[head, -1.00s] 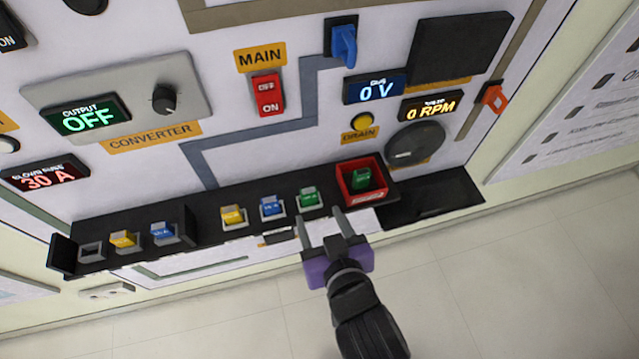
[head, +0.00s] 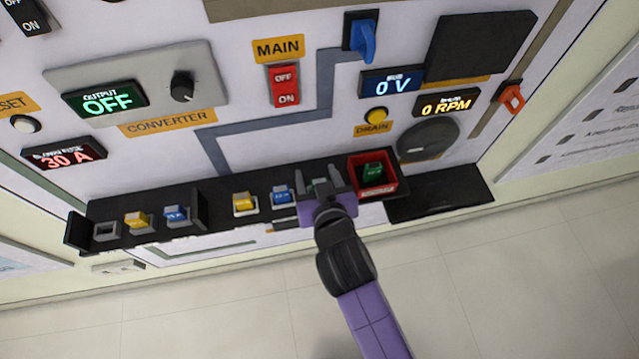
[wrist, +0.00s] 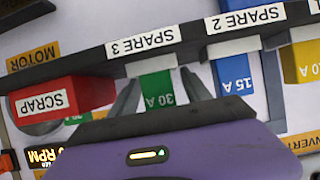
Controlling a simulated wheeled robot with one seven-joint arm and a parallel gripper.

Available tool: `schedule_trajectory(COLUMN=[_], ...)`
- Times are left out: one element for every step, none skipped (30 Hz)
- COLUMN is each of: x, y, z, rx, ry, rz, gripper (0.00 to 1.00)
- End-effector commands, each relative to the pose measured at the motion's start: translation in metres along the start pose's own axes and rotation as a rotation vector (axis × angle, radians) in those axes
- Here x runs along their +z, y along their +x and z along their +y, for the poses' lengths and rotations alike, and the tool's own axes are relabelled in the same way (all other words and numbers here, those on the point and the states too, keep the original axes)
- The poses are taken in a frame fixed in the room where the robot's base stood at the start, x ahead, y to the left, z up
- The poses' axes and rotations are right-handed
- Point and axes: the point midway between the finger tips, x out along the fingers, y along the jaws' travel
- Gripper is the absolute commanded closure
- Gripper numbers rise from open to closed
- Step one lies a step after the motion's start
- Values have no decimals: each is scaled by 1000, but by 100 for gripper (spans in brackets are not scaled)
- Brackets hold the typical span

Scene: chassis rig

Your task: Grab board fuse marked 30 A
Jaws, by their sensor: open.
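A green fuse marked 30 A (wrist: 157,90) stands in the holder labelled SPARE 3 (wrist: 143,42) in the wrist view. My gripper (wrist: 159,82) is open, with one finger on each side of this fuse and small gaps showing. In the head view my gripper (head: 324,172) is over the same green fuse (head: 320,186) and partly hides it. Another green fuse (head: 373,169) lies in the red SCRAP bin (head: 392,186); its marking is unreadable. The display at left (head: 64,156) reads 30 A in red.
Left of my gripper are a blue fuse marked 15 A (head: 281,195) and a yellow fuse (head: 244,203). A left bank holds another blue fuse (head: 176,216), another yellow fuse (head: 138,220) and an empty-looking socket (head: 106,231). The red bin is close on the right.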

Motion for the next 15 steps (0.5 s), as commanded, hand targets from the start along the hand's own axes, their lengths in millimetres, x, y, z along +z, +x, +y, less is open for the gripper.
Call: schedule_trajectory(x=[0,0,0,0,0,0,0,0,0,0,0,0,0,0,0], y=[1,1,1,1,1,1,1,1,1,1,1,1,1,1,1], z=[0,0,0,0,0,0,0,0,0,0,0,0,0,0,0], rx=[0,0,0,0,0,0,0,0,0,0,0,0,0,0,0], ry=[0,0,0,0,0,0,0,0,0,0,0,0,0,0,0], rz=[0,-1,-1,0,0,0,0,0,0,0,0,0,0,0,0], gripper=[44,44,44,44,44,44,50,55,63,69,75,83,89,95,100])
